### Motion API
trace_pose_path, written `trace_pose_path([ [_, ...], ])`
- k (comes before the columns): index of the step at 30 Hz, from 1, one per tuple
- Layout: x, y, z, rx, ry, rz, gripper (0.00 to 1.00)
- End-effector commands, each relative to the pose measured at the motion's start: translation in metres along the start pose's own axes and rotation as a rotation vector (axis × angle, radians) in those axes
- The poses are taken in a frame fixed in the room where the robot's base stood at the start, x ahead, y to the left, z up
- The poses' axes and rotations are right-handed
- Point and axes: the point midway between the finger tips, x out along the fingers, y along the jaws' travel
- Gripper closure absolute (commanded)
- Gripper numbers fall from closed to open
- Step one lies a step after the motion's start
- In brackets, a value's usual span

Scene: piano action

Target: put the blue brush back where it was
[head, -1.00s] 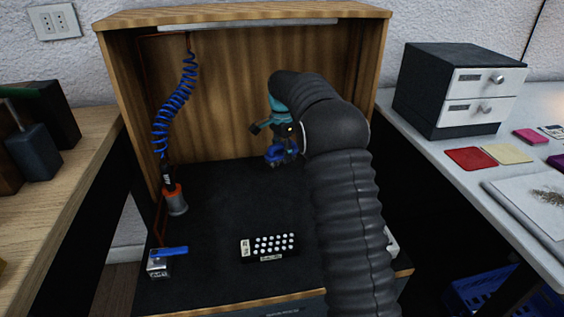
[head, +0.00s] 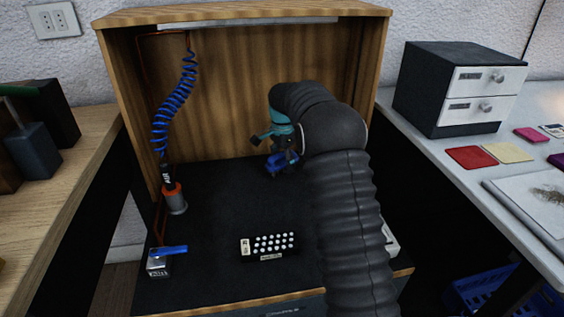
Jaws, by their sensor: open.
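My gripper (head: 272,148) is in the back middle of the wooden booth, partly hidden by my own arm. Its jaws are open. A blue piece (head: 282,163) shows right at the jaws, low over the black floor; it is too small and covered to tell whether it touches them or is the brush. A slim blue bar (head: 172,250), which could also be a brush, lies across the top of a small silver box (head: 158,264) at the front left, well away from my gripper.
A black block with rows of white dots (head: 270,246) lies at the front middle. A blue coiled hose (head: 172,103) hangs at the left above an orange and grey holder (head: 174,198). The floor between holder and gripper is clear. The booth's side walls (head: 369,90) bound the space.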

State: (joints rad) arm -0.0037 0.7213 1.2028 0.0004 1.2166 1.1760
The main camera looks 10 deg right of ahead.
Motion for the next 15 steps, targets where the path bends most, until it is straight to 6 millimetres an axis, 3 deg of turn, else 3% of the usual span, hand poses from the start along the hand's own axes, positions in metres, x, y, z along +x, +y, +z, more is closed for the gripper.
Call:
trace_pose_path([
  [8, -0.013, 0.0, 0.0, 0.0, 0.001, -0.001, 0.24],
  [15, -0.058, -0.001, -0.001, 0.0, 0.002, -0.004, 0.24],
])
